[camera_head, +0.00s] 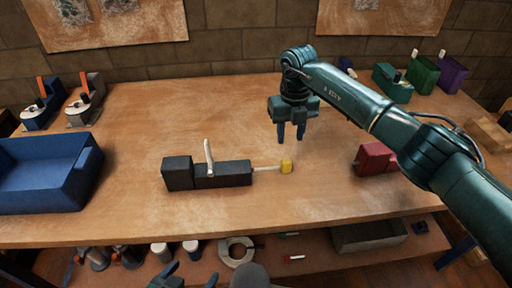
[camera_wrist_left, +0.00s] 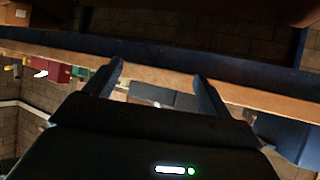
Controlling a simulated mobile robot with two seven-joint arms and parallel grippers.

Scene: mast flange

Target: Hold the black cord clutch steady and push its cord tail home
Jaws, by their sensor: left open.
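The black cord clutch (camera_head: 222,174) lies on the wooden table in the head view, with a pale upright lever (camera_head: 209,157) on it. A thin pale cord tail (camera_head: 266,169) sticks out of its right end and carries a yellow tip (camera_head: 286,166). My right gripper (camera_head: 291,138) is open and empty above the table, behind the yellow tip. My left gripper (camera_head: 182,274) only partly shows at the bottom edge, in front of the table. In the left wrist view my left gripper (camera_wrist_left: 158,74) is open and empty, with the clutch (camera_wrist_left: 165,97) some distance beyond its fingers.
A blue bin (camera_head: 50,180) stands left of the clutch and a red block (camera_head: 374,158) to its right. Clamp-like tools (camera_head: 84,104) stand at the back left. Green (camera_head: 423,74) and purple (camera_head: 451,76) boxes stand back right. The table behind the clutch is clear.

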